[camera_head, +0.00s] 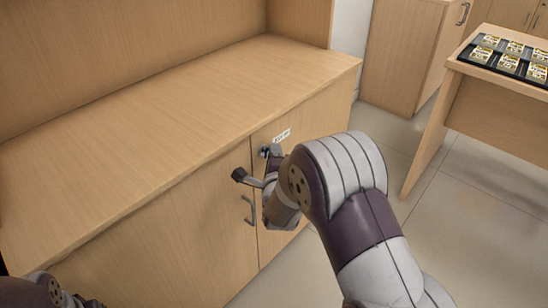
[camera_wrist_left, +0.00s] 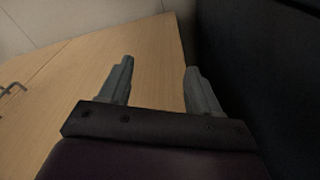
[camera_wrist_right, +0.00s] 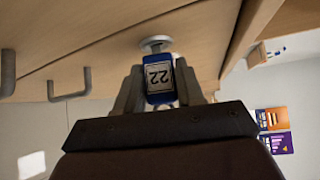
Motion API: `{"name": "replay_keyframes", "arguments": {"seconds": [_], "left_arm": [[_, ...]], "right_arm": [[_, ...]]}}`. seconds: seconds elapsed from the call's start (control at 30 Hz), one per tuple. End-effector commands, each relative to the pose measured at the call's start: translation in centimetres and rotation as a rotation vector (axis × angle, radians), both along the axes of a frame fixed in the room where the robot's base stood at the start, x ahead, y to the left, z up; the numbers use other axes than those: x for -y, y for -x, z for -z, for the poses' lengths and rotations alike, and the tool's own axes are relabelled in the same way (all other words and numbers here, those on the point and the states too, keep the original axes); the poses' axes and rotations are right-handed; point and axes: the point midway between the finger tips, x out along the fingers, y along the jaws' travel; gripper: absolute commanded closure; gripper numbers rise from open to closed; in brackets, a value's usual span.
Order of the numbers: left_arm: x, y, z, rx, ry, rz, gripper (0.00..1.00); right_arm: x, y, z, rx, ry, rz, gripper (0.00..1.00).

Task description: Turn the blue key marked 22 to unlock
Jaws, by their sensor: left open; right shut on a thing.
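The blue key marked 22 (camera_wrist_right: 158,78) is between the fingers of my right gripper (camera_wrist_right: 158,88) in the right wrist view, its white label facing the camera. The key meets a round metal lock (camera_wrist_right: 155,43) on the cabinet door front. In the head view my right gripper (camera_head: 262,165) is at the cabinet door under a small white label (camera_head: 282,135); the key is mostly hidden there. My left gripper (camera_wrist_left: 158,85) is open and empty in the left wrist view, with the wooden cabinet front behind it.
Two bar handles (camera_head: 250,210) sit on the doors left of my right gripper. The cabinet top (camera_head: 170,115) is bare. A wooden table (camera_head: 510,125) with a dark tray (camera_head: 468,54) of cards stands at the right. Open floor lies between.

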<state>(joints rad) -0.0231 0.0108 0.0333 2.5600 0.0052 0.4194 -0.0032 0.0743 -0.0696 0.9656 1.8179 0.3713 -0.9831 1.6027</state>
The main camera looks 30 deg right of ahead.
Motion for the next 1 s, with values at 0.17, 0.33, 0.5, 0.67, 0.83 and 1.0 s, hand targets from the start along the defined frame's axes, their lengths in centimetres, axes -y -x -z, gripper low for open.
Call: {"name": "replay_keyframes", "arguments": {"seconds": [0.17,0.33,0.5,0.67,0.83,1.0], "left_arm": [[0.0,0.0,-0.7,0.0,0.0,0.0,0.37],[0.0,0.0,-1.2,0.0,0.0,0.0,0.37],[0.0,0.0,-1.8,0.0,0.0,0.0,0.37],[0.0,0.0,-2.2,0.0,0.0,0.0,0.37],[0.0,0.0,-2.5,0.0,0.0,0.0,0.37],[0.0,0.0,-2.5,0.0,0.0,0.0,0.37]], "right_arm": [[0.0,0.0,-0.3,-0.016,-0.04,-0.002,0.85],[0.0,0.0,-0.3,-0.034,-0.082,-0.002,0.85],[0.0,0.0,-0.2,-0.054,-0.128,-0.002,0.85],[0.0,0.0,-0.2,-0.073,-0.174,-0.002,0.85],[0.0,0.0,-0.1,-0.091,-0.215,-0.002,0.85],[-0.1,0.0,0.1,-0.096,-0.224,-0.001,0.85]]}}
